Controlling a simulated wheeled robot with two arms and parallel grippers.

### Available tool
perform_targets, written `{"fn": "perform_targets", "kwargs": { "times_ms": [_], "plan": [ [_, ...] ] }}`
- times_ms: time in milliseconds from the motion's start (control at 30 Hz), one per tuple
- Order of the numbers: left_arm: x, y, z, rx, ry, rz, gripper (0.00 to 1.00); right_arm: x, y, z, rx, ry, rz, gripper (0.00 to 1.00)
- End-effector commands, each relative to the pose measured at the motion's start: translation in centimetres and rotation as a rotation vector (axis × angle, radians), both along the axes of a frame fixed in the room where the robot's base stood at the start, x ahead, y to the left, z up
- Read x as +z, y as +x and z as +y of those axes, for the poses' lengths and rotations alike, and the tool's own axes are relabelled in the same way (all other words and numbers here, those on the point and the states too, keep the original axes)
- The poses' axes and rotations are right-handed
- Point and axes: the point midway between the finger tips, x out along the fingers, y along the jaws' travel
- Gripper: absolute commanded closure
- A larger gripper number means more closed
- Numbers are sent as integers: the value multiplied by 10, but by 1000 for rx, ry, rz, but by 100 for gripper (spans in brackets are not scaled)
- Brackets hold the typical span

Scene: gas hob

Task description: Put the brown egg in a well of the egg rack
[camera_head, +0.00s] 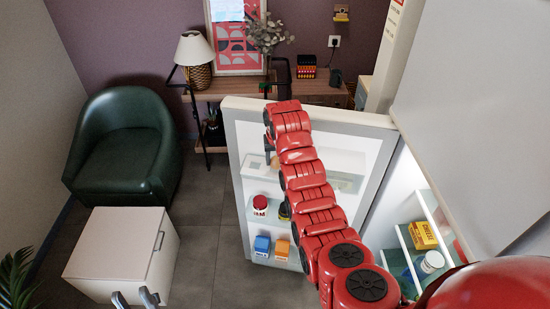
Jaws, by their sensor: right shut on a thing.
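My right arm reaches across the open fridge door. My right gripper (270,148) is largely hidden beside the arm, above the door's upper shelf. It is shut on a small brownish thing that looks like the brown egg (275,161), only partly in view. Below it, a pale block on the upper door shelf looks like the egg rack (256,168). Its wells are too small to make out, and I cannot tell whether the egg touches it. My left gripper (136,299) shows at the bottom edge, its two grey fingers apart, with nothing seen between them.
Inside the fridge stand a yellow box (423,235) and a white tub (431,264). A white cabinet (115,245) and green armchair (125,150) stand left.

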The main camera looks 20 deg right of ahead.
Motion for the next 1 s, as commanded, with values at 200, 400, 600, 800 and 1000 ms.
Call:
{"fn": "perform_targets", "kwargs": {
  "times_ms": [200, 400, 600, 800, 1000],
  "plan": [
    [-2, 0, 0, 0, 0, 0, 61, -4, 0, 0, 0, 0, 0, 67],
    [-4, 0, 0, 0, 0, 0, 61, -7, 0, 0, 0, 0, 0, 67],
    [-5, 0, 0, 0, 0, 0, 61, -9, 0, 0, 0, 0, 0, 67],
    [-5, 0, 0, 0, 0, 0, 61, -9, 0, 0, 0, 0, -1, 67],
    [-5, 0, 0, 0, 0, 0, 61, -10, 0, 0, 0, 0, 0, 67]
  ]
}}
